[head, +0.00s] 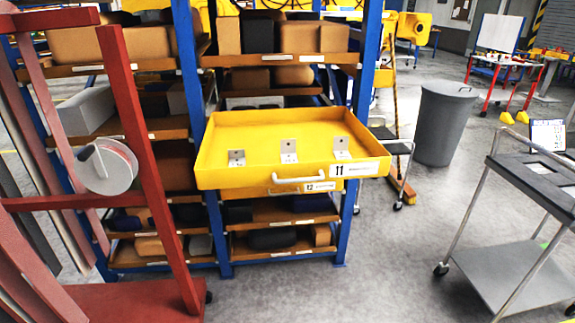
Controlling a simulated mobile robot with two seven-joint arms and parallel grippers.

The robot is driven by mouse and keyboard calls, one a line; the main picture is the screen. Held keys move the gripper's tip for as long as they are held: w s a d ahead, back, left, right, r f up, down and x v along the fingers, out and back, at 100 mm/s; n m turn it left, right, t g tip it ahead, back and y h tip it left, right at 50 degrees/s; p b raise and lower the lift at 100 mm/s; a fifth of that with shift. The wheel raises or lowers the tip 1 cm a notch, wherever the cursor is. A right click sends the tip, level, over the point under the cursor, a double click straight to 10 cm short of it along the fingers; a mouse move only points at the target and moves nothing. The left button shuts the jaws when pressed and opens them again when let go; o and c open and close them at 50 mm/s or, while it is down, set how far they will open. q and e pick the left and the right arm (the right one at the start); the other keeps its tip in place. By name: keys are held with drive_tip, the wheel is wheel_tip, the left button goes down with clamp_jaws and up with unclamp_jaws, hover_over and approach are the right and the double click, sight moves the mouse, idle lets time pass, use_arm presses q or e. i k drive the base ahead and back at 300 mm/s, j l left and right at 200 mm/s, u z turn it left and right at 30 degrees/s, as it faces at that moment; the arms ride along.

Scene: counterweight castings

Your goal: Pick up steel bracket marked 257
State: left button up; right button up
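Three small steel brackets stand in a row near the front of an open yellow drawer (255,124): a left one (236,157), a middle one (288,150) and a right one (341,147). Each is an upright plate with a hole and a foot in front. Their markings are too small to read, so I cannot tell which is 257. The drawer front has a white handle and a label reading 11. Neither of my grippers is in view.
The drawer juts from a blue-framed shelf rack (193,70) holding boxes. A red frame (140,130) with a reel (107,165) stands close at left. A grey bin (443,125) and a wheeled cart (525,280) are at right. The floor between drawer and cart is clear.

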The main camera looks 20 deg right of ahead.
sight(289, 155)
drive_tip(key=z, duration=2.2)
drive_tip(key=i+j+u, duration=0.15)
drive_tip(key=u, duration=0.25)
drive_tip(key=i+j+u, duration=0.2)
drive_tip(key=u, duration=0.25)
drive_tip(key=i+j+u, duration=0.2)
drive_tip(key=u, duration=0.2)
drive_tip(key=i, duration=0.05)
